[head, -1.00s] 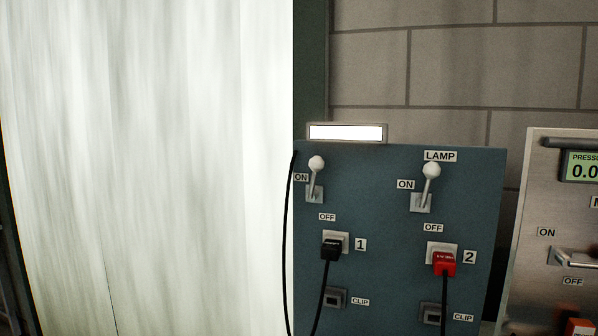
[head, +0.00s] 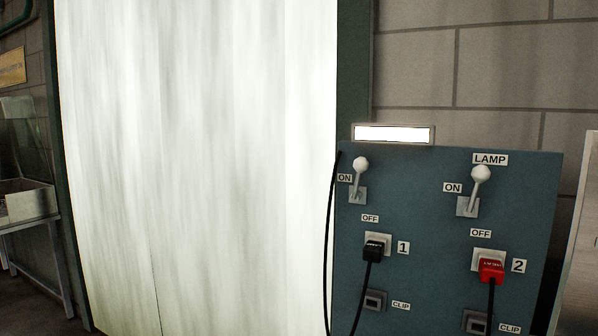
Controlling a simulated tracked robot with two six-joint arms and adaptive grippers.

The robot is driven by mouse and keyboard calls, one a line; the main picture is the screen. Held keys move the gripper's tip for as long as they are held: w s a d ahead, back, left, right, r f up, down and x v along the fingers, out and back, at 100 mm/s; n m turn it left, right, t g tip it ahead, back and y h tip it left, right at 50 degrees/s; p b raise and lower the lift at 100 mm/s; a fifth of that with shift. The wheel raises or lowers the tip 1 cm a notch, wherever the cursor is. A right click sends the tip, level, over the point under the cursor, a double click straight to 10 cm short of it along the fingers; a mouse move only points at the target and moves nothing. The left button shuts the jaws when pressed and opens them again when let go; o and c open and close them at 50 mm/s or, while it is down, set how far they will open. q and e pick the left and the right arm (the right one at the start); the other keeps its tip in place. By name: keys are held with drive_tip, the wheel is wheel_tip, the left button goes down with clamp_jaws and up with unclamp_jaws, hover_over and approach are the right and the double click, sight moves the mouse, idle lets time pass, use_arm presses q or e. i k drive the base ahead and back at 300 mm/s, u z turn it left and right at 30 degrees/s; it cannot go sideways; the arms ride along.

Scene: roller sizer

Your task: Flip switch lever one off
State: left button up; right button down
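Switch lever one (head: 359,177) is on the left of a blue-grey panel (head: 430,205). It has a white ball knob and points up beside the ON label, with an OFF label below it. Under it a black plug (head: 374,249) sits in the socket marked 1. A second lever (head: 477,188) on the right also points up toward ON, under a LAMP label. A red plug (head: 491,269) sits in the socket marked 2. Neither of my grippers shows in the head view.
A lit white lamp (head: 393,134) tops the panel. A bright whitish curtain-like surface (head: 200,160) fills the left. A metal table (head: 35,223) stands at the far left. A black cable (head: 330,240) runs down the panel's left edge. Clip holders (head: 374,301) sit below the sockets.

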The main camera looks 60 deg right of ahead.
sight(361, 166)
drive_tip(key=u, duration=0.35)
drive_tip(key=i, duration=1.1)
drive_tip(key=z, duration=2.2)
drive_tip(key=k, duration=0.6)
drive_tip(key=z, duration=0.15)
drive_tip(key=i, duration=0.55)
